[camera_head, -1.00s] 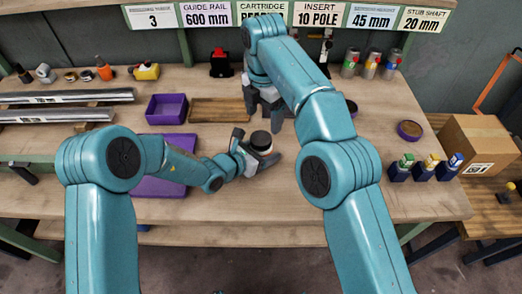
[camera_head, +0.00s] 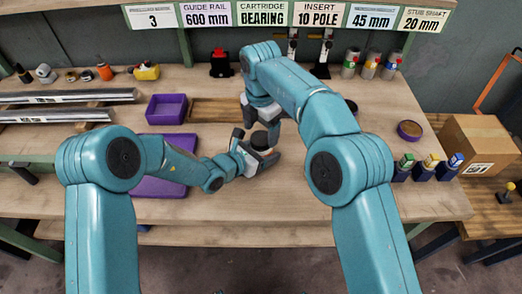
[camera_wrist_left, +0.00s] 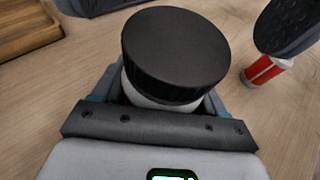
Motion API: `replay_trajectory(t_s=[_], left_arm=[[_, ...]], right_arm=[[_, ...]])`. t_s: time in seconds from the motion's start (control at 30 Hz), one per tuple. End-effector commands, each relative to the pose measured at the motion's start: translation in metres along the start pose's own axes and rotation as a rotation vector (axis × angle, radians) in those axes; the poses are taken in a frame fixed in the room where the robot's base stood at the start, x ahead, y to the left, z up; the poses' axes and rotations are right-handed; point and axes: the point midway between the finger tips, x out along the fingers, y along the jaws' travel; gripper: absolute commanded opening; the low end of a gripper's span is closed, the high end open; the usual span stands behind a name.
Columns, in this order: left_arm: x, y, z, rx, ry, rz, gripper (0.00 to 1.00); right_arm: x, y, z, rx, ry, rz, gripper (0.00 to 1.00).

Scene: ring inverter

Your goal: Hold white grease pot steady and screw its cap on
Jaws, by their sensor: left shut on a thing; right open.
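The white grease pot (camera_wrist_left: 146,98) stands upright between the jaws of my left gripper (camera_head: 252,158), which is shut on it over the table. Its black cap (camera_wrist_left: 175,50) sits on top of the pot and covers most of it in the left wrist view; the cap also shows in the head view (camera_head: 260,140). Whether the cap's thread is engaged cannot be seen. My right gripper (camera_head: 261,122) is open, pointing down just behind and above the cap, partly hidden by its own arm. A dark pad at the upper right of the wrist view looks like its finger.
A red cylinder (camera_wrist_left: 264,70) stands right of the pot in the wrist view. A purple bin (camera_head: 166,109) and wooden tray (camera_head: 218,110) lie behind; a purple mat (camera_head: 160,186) is left. The front table area is clear.

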Motion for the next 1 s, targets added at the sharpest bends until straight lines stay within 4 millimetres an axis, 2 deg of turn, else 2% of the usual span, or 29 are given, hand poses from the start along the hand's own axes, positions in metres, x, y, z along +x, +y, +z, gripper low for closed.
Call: replay_trajectory(t_s=[0.2,0.53,0.7,0.73,0.9,1.0], left_arm=[[0.0,0.0,0.0,0.0,0.0,0.0,0.0],[0.0,0.0,0.0,-0.001,0.0,0.001,0.0],[0.0,0.0,0.0,-0.001,0.0,0.001,0.0],[0.0,0.0,0.0,-0.001,0.0,0.001,0.0],[0.0,0.0,0.0,-0.001,0.0,0.001,0.0],[0.0,0.0,0.0,-0.001,0.0,0.001,0.0]], right_arm=[[0.02,0.0,0.0,0.0,0.0,-0.001,0.82],[0.022,0.0,0.0,0.0,0.0,0.0,0.82],[0.022,0.0,0.0,0.0,0.0,0.0,0.27],[0.022,0.0,0.0,0.0,0.0,0.0,0.24],[0.022,0.0,0.0,0.013,0.0,0.0,0.24],[0.022,0.0,0.0,0.114,0.0,0.0,0.24]])
